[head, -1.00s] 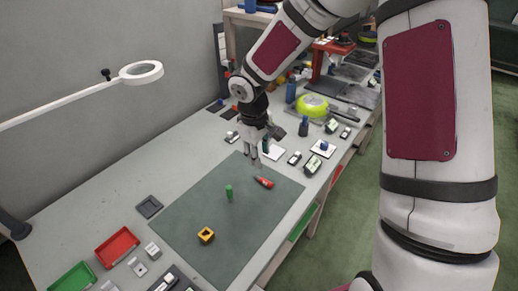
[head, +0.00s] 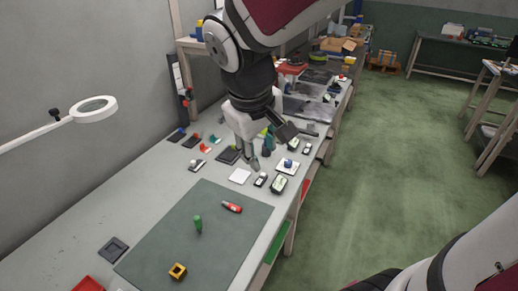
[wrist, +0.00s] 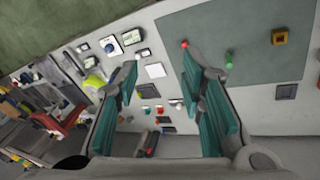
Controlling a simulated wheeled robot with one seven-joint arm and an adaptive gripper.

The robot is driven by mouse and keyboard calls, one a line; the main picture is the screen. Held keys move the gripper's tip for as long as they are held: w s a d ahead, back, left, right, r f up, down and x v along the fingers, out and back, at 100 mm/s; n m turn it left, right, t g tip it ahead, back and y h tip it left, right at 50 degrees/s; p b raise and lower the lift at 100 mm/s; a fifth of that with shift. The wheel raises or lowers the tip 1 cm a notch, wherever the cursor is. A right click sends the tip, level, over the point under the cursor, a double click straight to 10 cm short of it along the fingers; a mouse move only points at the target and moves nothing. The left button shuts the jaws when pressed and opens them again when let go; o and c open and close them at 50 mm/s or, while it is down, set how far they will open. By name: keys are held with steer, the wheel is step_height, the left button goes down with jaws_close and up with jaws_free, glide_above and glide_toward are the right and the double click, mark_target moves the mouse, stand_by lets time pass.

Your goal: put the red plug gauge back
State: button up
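A red rod-like piece (head: 232,207) with a pale end lies on its side on the green-grey mat (head: 150,250); it looks like the red plug gauge, but markings are too small to read. In the wrist view its red end (wrist: 184,44) shows beside the right fingertip. A green plug-like piece (head: 198,224) stands upright on the mat, also in the wrist view (wrist: 229,60). My gripper (head: 255,162) hangs over the bench beyond the mat's far edge, apart from the red piece. In the wrist view my gripper (wrist: 160,62) has its fingers wide apart and empty.
A yellow block with a hole (head: 178,271) sits on the mat. A dark square tray (head: 113,249) lies left of it. A white square plate (head: 239,176) and several small gauges lie beyond the mat. A ring lamp (head: 94,109) overhangs the left side.

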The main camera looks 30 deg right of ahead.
steer(key=s+a+r+m+t+y, duration=0.1)
steer(key=s+r, duration=0.3)
steer(key=s, duration=0.8)
steer(key=shift+a+r+m+t+y, duration=0.15)
steer(key=shift+a+m+t+y, duration=0.1)
steer(key=shift+m+t+y, duration=0.5)
